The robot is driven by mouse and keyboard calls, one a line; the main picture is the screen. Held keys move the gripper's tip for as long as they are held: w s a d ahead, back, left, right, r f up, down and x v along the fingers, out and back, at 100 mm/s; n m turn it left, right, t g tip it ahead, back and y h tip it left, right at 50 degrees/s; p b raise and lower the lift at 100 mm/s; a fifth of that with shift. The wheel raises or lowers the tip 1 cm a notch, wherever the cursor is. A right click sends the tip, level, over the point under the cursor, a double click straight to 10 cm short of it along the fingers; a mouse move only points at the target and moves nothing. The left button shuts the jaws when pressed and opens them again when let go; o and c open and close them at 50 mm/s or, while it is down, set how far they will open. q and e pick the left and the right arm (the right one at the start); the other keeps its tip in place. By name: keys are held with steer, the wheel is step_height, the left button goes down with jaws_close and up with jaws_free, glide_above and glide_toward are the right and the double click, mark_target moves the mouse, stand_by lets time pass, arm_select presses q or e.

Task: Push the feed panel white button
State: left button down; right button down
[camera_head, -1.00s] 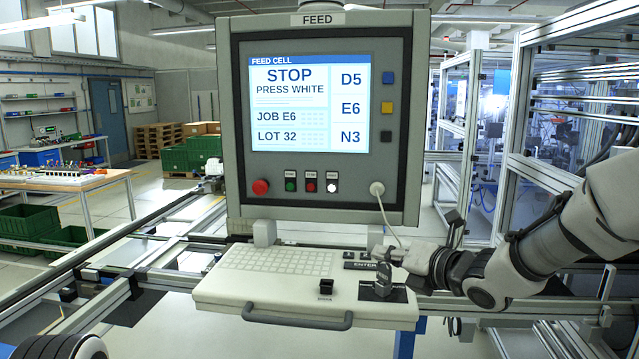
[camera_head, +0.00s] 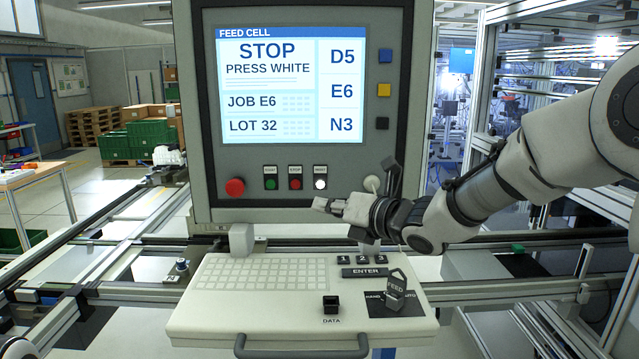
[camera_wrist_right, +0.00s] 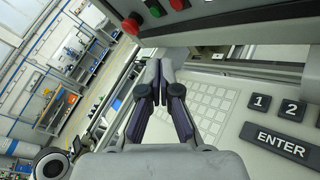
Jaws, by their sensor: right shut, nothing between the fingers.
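The feed panel (camera_head: 204,110) is a grey box with a screen reading STOP, PRESS WHITE. Below the screen sit a large red button (camera_head: 235,187), a green button (camera_head: 270,184), a small red button (camera_head: 295,184) and the white button (camera_head: 320,184), which looks lit. My right gripper (camera_head: 320,204) is shut and empty. Its tips point left, just below the white button in the head view; whether they touch the panel I cannot tell. In the right wrist view the shut fingers (camera_wrist_right: 160,62) are below the panel's lower edge, and the white button is out of frame. My left gripper is not in view.
A keyboard shelf (camera_head: 210,318) with an ENTER key (camera_head: 364,272), a FEED selector (camera_head: 396,290) and a DATA socket (camera_head: 330,305) juts out under the panel. Metal rails run on both sides. A framed glass cell (camera_head: 487,90) stands at right.

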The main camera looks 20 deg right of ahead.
mark_target(320, 184)
steer(key=w+d+p, duration=0.2)
steer(key=w+p, duration=0.3)
steer(key=w, duration=0.3)
steer(key=shift+d, duration=0.15)
steer(key=shift+w+f, duration=0.1)
steer(key=shift+w, duration=0.05)
stand_by(0.6)
steer(key=shift+w, duration=0.1)
stand_by(0.4)
